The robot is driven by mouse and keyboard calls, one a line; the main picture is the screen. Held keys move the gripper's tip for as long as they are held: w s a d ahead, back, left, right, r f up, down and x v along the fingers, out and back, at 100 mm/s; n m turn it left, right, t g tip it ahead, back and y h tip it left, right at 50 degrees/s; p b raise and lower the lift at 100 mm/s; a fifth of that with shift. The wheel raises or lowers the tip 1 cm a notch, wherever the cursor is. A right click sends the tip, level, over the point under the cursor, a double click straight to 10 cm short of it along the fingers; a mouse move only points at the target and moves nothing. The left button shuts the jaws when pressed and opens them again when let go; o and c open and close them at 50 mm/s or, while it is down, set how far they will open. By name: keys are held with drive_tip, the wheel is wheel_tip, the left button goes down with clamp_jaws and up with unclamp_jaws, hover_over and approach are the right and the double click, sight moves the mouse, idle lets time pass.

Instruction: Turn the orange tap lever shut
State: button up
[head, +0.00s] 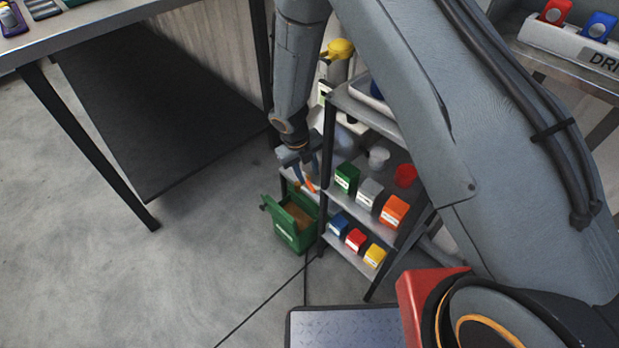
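A small orange piece (310,185), which looks like the tap lever, shows just below my gripper (305,174). My gripper points down beside the left post of a metal shelf rack (327,140). Its fingers are at or very near the orange piece. I cannot tell whether they touch it or how far apart they are. The tap body is hidden or too small to make out.
A green bin (283,228) with its lid up stands on the floor below my gripper. The rack holds several coloured boxes, including a green one (347,178) and an orange one (394,211). A table (60,45) stands at upper left. Floor at lower left is clear.

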sight(308, 183)
drive_tip(key=shift+r, duration=0.25)
drive_tip(key=shift+a+m+b, duration=0.2)
drive_tip(key=shift+m+b, duration=0.1)
drive_tip(key=shift+b, duration=0.1)
drive_tip(key=c, duration=0.7)
drive_tip(key=shift+a+f+m+b, duration=0.1)
drive_tip(key=shift+a+m+b, duration=0.2)
drive_tip(key=shift+m+b, duration=0.35)
clamp_jaws()
drive_tip(key=s+a+m+b, duration=0.4)
drive_tip(key=a+m+b, duration=0.2)
drive_tip(key=m+b, duration=0.95)
drive_tip(key=w+d+f+b, duration=0.3)
drive_tip(key=d+f, duration=0.3)
drive_tip(key=f, duration=0.2)
drive_tip(key=shift+w+m+b, duration=0.25)
drive_tip(key=shift+m+b, duration=0.05)
drive_tip(key=shift+b, duration=0.1)
